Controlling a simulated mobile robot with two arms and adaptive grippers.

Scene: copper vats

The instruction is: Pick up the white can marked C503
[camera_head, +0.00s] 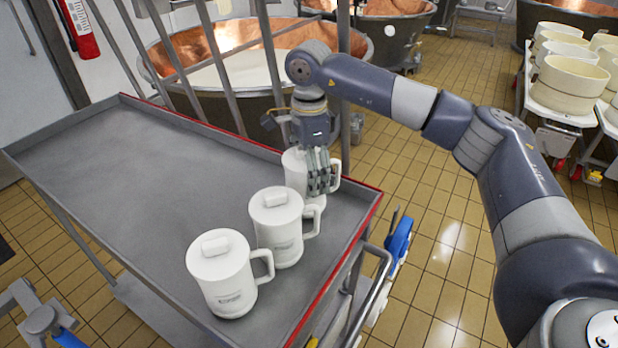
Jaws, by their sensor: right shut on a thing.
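Three white lidded cans with side handles stand in a row at the near right end of a grey cart top (140,180). The farthest white can (293,169) is partly hidden behind my right gripper (322,188), which comes down from above and is shut on it at its right side. I cannot tell whether this can is clear of the cart top. The middle can (276,232) and the nearest can (222,280) stand upright, with small dark markings too small to read. No C503 mark is legible. My left gripper is not in view.
The cart has a raised rim, red along the far and right edges (362,226). Its left part is bare. Posts stand close behind it, before a copper vat (250,105). A rack with cream tubs (570,84) is at the right. Tiled floor lies between.

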